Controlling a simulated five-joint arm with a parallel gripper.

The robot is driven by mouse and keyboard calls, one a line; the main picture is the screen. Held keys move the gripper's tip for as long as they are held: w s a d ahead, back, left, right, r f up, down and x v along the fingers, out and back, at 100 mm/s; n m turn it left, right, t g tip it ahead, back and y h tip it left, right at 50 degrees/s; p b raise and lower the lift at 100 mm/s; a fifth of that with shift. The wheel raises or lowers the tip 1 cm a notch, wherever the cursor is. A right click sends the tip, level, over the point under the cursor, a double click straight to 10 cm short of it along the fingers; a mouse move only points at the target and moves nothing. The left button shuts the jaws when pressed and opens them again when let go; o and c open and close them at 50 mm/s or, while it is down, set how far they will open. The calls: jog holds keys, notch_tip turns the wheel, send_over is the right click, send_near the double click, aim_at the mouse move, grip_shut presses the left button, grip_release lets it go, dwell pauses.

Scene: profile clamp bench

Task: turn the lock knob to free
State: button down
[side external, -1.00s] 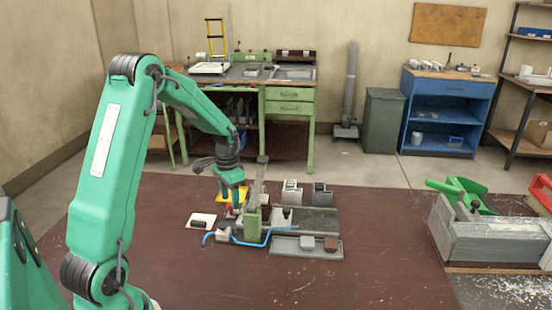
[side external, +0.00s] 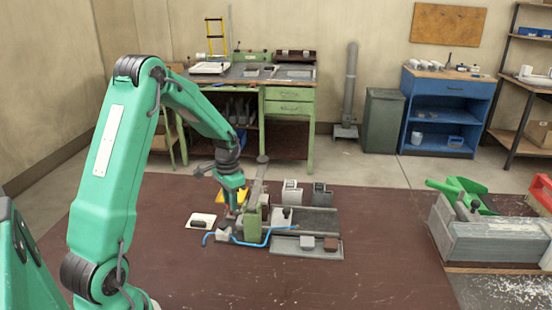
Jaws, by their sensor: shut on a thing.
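My gripper (side external: 233,209) points down at the left end of the clamp fixture, beside its upright green block (side external: 252,222). It is shut on a small part there, which I take to be the lock knob. The knob is mostly hidden by the fingers, so its angle cannot be read. A grey bar stands up from the green block.
A white plate with a dark piece (side external: 201,221) lies left of the fixture. A blue hose (side external: 267,240) curves in front. A grey tray with two blocks (side external: 307,246) lies to the right, with two holders (side external: 292,193) behind. The front of the brown table is clear.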

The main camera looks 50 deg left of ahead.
jog(key=n, duration=0.4)
jog(key=shift+n, duration=0.3)
jog(key=n, duration=0.9)
jog(key=shift+r+n, duration=0.1)
jog(key=shift+n, duration=2.1)
jog(key=c, duration=1.2)
grip_release()
